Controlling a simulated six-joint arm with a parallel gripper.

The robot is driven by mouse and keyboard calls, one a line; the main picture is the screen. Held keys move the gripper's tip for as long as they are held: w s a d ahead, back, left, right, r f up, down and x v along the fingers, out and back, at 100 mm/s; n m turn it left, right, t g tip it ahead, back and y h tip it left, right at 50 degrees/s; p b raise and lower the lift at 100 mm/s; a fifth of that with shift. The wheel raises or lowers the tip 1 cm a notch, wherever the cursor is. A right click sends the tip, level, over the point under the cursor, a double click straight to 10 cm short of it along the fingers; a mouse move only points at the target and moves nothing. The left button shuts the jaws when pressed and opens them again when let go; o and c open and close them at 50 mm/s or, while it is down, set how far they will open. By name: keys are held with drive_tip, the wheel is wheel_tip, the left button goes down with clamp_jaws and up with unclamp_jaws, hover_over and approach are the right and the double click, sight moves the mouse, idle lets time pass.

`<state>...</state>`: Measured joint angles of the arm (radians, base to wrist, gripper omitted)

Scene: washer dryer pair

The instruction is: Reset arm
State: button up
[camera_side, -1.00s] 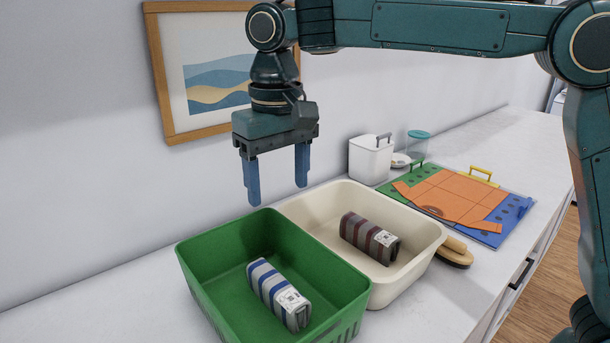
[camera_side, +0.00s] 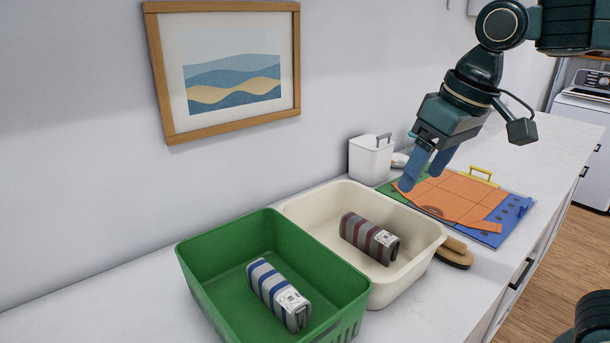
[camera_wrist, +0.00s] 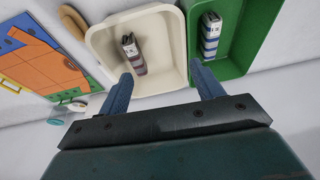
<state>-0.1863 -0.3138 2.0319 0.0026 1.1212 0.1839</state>
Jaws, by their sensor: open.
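My gripper (camera_side: 424,176) is open and empty, tilted in the air in front of the folding board in the side view. Its two blue fingers also show apart in the wrist view (camera_wrist: 162,88). A green basket (camera_side: 215,253) holds a blue-and-grey striped bundle (camera_side: 279,294). A cream bin (camera_side: 308,201) right beside it holds a dark red-and-grey striped bundle (camera_side: 369,238). Both bundles lie apart from my gripper. In the wrist view the cream bin (camera_wrist: 100,42) and the green basket (camera_wrist: 265,25) lie beyond the fingers.
A board with green, blue and orange panels (camera_side: 455,198) lies on the white counter. A white box (camera_side: 370,160) stands near the wall, and a wooden brush (camera_side: 455,252) lies beside the cream bin. A framed picture (camera_side: 225,70) hangs on the wall. A white appliance (camera_side: 583,110) stands far right.

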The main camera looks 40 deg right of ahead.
drive_tip(key=s+d+f+t, duration=0.2)
drive_tip(key=s+d+f, duration=0.3)
drive_tip(key=s, duration=0.5)
drive_tip(key=shift+s+d+f+h, duration=0.2)
drive_tip(key=shift+f+h, duration=0.1)
drive_tip(key=shift+f, duration=0.45)
